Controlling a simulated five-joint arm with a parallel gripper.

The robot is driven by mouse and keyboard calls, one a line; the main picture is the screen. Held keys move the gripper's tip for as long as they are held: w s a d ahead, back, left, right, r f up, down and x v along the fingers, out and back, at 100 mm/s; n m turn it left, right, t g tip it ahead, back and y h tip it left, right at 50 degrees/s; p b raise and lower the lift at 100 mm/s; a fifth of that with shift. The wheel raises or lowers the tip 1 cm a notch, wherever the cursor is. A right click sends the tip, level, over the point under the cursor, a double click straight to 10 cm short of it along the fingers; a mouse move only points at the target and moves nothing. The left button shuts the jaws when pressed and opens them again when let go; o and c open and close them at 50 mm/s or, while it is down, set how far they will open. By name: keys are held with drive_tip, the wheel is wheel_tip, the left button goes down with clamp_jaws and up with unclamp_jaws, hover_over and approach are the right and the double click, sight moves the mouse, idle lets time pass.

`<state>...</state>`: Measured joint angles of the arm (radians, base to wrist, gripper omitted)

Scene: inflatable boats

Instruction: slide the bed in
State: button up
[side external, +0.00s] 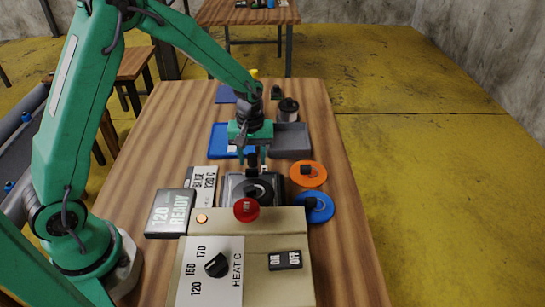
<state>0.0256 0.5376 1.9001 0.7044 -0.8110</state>
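The beige heat-press machine (260,232) stands at the near end of the wooden table. A dark bed with a silvery rim (232,187) sticks out from its far side, with a black knob (256,190) on it. My gripper (252,165) points down just beyond that knob, over the far part of the bed. It is small and dark here, so its finger gap and any contact with the knob cannot be made out. A red round button (246,209) sits on the machine's far edge and hides part of the bed's near end.
An orange disc (316,178) and a blue disc (322,213) with black knobs lie right of the bed. A "120 READY" sign (169,213) and a "BLUE 120 C" card (203,184) lie left. Blue (218,139) and grey trays (293,142) and a metal can (288,112) stand beyond.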

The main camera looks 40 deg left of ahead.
sight(251, 185)
clamp_jaws()
drive_tip(key=s+d, duration=0.8)
drive_tip(key=shift+d, duration=0.15)
drive_tip(key=shift+o, duration=1.2)
unclamp_jaws()
drive_tip(key=shift+r, duration=0.2)
drive_tip(key=shift+r, duration=3.75)
